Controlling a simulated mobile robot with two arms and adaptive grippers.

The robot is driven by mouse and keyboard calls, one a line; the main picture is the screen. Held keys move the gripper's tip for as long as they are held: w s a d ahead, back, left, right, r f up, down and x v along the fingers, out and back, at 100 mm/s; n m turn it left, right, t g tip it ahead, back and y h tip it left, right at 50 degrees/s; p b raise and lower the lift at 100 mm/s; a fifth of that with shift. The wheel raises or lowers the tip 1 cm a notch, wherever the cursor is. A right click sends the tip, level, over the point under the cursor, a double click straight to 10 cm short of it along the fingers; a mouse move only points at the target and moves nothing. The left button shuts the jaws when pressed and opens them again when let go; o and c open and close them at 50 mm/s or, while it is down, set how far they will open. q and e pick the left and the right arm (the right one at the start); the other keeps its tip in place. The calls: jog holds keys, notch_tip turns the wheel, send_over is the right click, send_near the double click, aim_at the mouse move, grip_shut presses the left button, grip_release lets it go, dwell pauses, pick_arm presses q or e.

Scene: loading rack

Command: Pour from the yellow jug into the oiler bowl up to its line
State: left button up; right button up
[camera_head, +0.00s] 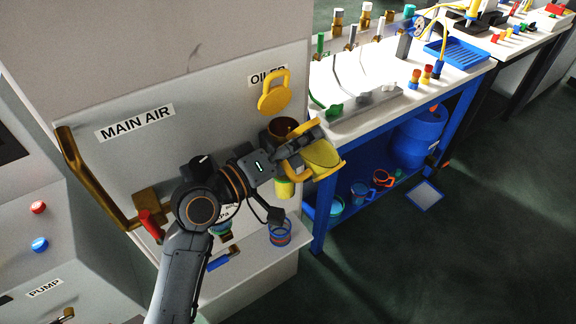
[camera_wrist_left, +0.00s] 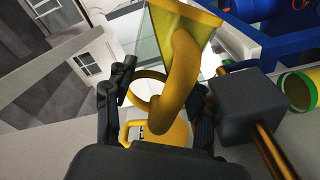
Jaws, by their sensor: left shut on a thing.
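My left gripper (camera_head: 298,150) is shut on the handle of the yellow jug (camera_head: 324,158), beside the oiler. The jug's open top faces up toward the head camera, and its inside looks yellow-green. In the left wrist view the jug's handle (camera_wrist_left: 182,75) lies between the fingers (camera_wrist_left: 160,95). A brown round opening (camera_head: 284,127) of the oiler sits just behind the gripper, under the OILER label. A yellow-green bowl (camera_head: 285,189) hangs below, partly hidden by the gripper and jug. Its line cannot be made out, and no stream shows. My right gripper is out of view.
A brass handle (camera_head: 80,170) sticks out at left. A blue-striped ring stack (camera_head: 280,232) stands on the ledge below. The white bench (camera_head: 440,85) with fittings is close on the right.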

aim_at(304, 156)
pick_arm(q)
jog(key=shift+r, duration=0.1)
dwell(0.4)
jog(key=shift+s+f+m+b, duration=0.1)
jog(key=shift+f+m+b, duration=0.85)
jog(key=shift+m+b, duration=0.25)
jog(key=shift+s+d+f+m+b, duration=0.1)
jog(key=shift+d+f+m+b, duration=0.1)
jog(key=shift+m+b, duration=0.1)
jog(key=shift+a+r, duration=0.15)
jog(key=shift+f+m+b, duration=0.3)
jog(key=shift+f+b, duration=0.05)
jog(key=shift+f, duration=0.25)
jog(key=s+d+f+m+b, duration=0.4)
jog(key=f+m+b, duration=0.2)
jog(key=f, duration=0.4)
jog(key=shift+m, duration=0.8)
jog(key=shift+s+d, duration=0.1)
